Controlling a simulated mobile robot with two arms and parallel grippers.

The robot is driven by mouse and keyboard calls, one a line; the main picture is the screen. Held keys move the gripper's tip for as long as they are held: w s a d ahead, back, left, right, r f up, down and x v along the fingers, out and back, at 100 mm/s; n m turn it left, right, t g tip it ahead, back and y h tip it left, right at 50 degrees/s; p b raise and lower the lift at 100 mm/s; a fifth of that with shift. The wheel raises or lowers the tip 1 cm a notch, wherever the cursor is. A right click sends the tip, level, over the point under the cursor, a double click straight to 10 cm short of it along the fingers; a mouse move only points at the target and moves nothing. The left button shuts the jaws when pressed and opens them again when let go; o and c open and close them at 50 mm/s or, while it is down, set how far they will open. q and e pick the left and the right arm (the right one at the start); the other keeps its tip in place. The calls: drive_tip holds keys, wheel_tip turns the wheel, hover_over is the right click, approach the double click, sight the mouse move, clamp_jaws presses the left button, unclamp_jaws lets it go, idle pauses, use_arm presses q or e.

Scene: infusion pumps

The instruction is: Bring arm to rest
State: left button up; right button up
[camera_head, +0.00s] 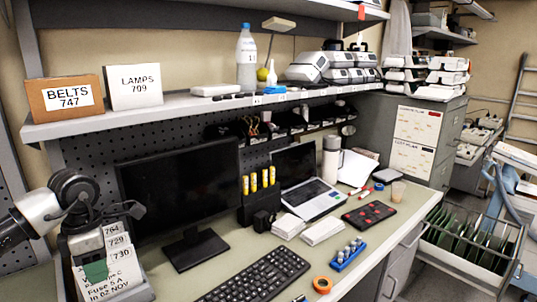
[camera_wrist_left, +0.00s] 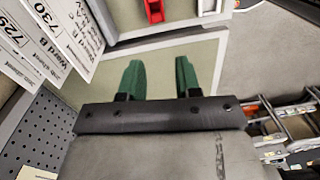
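My left arm comes in from the left in the head view, over the near left end of the workbench. My left gripper (camera_head: 96,271) points down in front of a stack of white labelled cards (camera_head: 121,254). In the left wrist view its two green fingers (camera_wrist_left: 160,78) stand apart with nothing between them, so it is open and empty. The cards (camera_wrist_left: 48,38) show at the upper left there, beside the fingers. I cannot tell whether the gripper touches them. My right gripper shows in neither view.
A black monitor (camera_head: 180,190) and keyboard (camera_head: 256,277) stand on the bench to the right of the gripper. A shelf (camera_head: 190,105) with boxes runs above. A pegboard panel (camera_wrist_left: 38,140) is at the lower left in the wrist view. Free floor (camera_head: 420,285) lies at the right.

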use_arm(q)
drive_tip(key=s+d+f+h, duration=0.15)
drive_tip(key=d+h, duration=0.35)
drive_tip(key=d, duration=0.6)
drive_tip(key=s+d+f+h, duration=0.1)
drive_tip(key=d+f+h, duration=0.3)
drive_tip(key=d, duration=0.7)
drive_tip(key=s+d+r+n+t+h, duration=0.2)
drive_tip(key=d+r+n+t+h, duration=0.55)
drive_tip(key=n+h, duration=0.2)
drive_tip(key=s+a+f+n+t+y, duration=0.1)
drive_tip(key=a+f+n+t+y, duration=0.3)
drive_tip(key=a+f+n+y, duration=0.75)
drive_tip(key=s+a+f+n+t+y, duration=0.15)
drive_tip(key=n+t+y, duration=0.4)
drive_tip(key=n, duration=1.25)
drive_tip(key=s+a+f+n+g+y, duration=0.1)
drive_tip(key=s+a+f+n+g, duration=0.15)
drive_tip(key=s+f+g, duration=0.6)
drive_tip(key=s+a+f+n+g+y, duration=0.1)
drive_tip(key=s+f+n+g, duration=0.35)
drive_tip(key=s, duration=0.75)
wheel_tip(320, 180, down, 24)
drive_tip(key=m+g, duration=0.1)
drive_tip(key=s+a+f+g, duration=0.1)
drive_tip(key=s+a+f, duration=0.1)
drive_tip(key=s+f, duration=1.4)
wheel_tip(320, 180, down, 2)
drive_tip(key=shift+s+a, duration=0.25)
drive_tip(key=shift+a, duration=0.1)
